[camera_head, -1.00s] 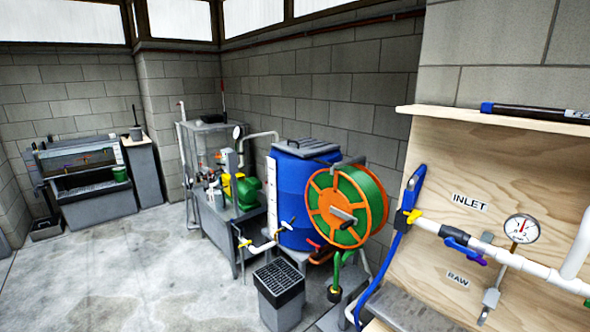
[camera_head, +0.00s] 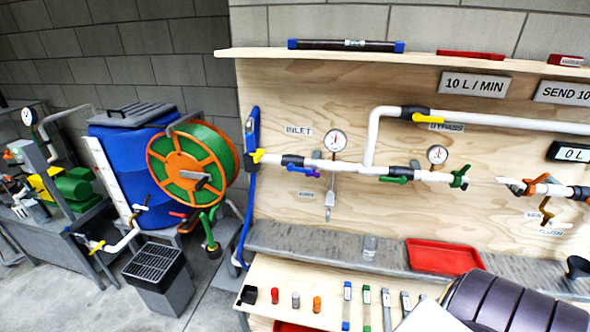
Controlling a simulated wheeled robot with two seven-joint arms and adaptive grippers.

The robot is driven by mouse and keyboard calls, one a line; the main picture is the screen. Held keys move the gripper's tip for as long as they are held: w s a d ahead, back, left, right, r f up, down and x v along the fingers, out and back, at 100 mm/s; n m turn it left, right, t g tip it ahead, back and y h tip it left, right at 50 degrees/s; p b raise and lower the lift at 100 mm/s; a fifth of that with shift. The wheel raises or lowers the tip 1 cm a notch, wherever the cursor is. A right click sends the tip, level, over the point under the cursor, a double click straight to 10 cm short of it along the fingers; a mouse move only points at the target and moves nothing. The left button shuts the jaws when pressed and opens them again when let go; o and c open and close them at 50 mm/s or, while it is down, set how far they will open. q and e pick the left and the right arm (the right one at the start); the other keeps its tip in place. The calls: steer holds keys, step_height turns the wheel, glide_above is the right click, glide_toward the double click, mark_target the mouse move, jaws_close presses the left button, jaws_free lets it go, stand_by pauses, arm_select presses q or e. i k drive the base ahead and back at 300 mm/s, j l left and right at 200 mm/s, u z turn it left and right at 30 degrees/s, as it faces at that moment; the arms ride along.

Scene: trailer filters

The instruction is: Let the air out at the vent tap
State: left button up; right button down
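A small brass-coloured tap (camera_head: 545,206) hangs below the white pipe at the right of the board. A label beside it (camera_head: 533,215) seems to begin with "VEN", but it is too small to read surely. A "FLUSH" label (camera_head: 551,232) sits just under it. An orange-handled valve (camera_head: 538,185) is on the pipe just above. I cannot tell whether the tap is open or shut.
A grey ledge (camera_head: 330,248) with a red tray (camera_head: 443,257) runs under the board. Small tools and markers lie on the bench (camera_head: 262,275) below. A dark ribbed shape (camera_head: 515,300) covers the lower right. A hose reel (camera_head: 190,170) and blue tank (camera_head: 140,205) stand left.

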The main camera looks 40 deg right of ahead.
mark_target(554, 222)
steer(key=z, duration=0.4)
steer(key=l+z, duration=0.15)
steer(key=z, duration=0.6)
steer(key=i+l+z, duration=0.15)
steer(key=l+z, duration=0.2)
steer(key=l, duration=0.15)
steer(key=i+l+z, duration=0.2)
steer(key=l+z, duration=0.2)
steer(key=i+l+z, duration=0.35)
steer(key=l, duration=0.2)
steer(key=i+l+z, duration=0.2)
steer(key=l+z, duration=0.2)
